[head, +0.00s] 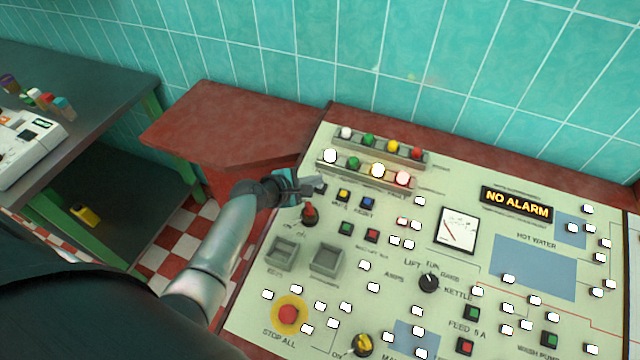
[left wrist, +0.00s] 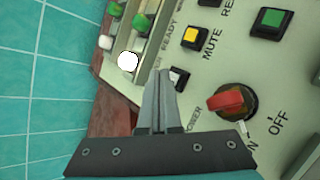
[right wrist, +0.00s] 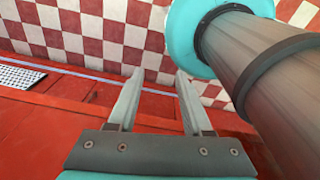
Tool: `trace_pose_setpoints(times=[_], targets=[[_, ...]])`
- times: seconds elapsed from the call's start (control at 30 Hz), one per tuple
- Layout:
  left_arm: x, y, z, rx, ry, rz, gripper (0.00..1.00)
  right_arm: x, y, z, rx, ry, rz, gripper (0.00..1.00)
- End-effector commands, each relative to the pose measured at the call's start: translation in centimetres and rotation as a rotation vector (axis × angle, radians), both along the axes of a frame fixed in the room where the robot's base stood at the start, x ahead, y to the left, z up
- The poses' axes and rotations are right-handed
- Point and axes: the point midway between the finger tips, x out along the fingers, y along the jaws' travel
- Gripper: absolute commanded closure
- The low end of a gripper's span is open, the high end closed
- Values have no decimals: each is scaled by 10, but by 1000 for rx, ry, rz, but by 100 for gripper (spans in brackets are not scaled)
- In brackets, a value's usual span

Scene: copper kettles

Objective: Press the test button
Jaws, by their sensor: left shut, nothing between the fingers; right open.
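A small white-topped button in a dark frame (left wrist: 179,77) sits at the left end of a row with the yellow MUTE button (left wrist: 194,37). Its own label is hidden, so I cannot read whether it says test. In the head view this button (head: 319,188) is partly covered by my left gripper (head: 308,187). My left gripper is shut and empty, its fingertips (left wrist: 161,76) close beside the button; I cannot tell if they touch. My right gripper (right wrist: 158,78) is open and empty, away from the panel.
A red rotary switch (head: 309,213) stands just below the left fingers. Indicator lamps (head: 378,170) sit on raised strips above. A blue button (head: 369,202) lies farther right. The red STOP ALL button (head: 289,313) is near the front. A red ledge (head: 240,110) borders the panel.

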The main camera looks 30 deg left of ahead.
Motion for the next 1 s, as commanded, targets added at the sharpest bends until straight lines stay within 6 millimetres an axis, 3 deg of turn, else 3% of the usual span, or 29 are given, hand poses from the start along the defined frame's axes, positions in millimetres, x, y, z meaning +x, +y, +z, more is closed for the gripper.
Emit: trace_pose_setpoints(times=[0.6,1.0], targets=[[-9,-1,50,0,0,0,100,0,0,56,0,0,0,50],[-10,-1,48,0,0,0,100,0,0,55,0,0,0,50]])
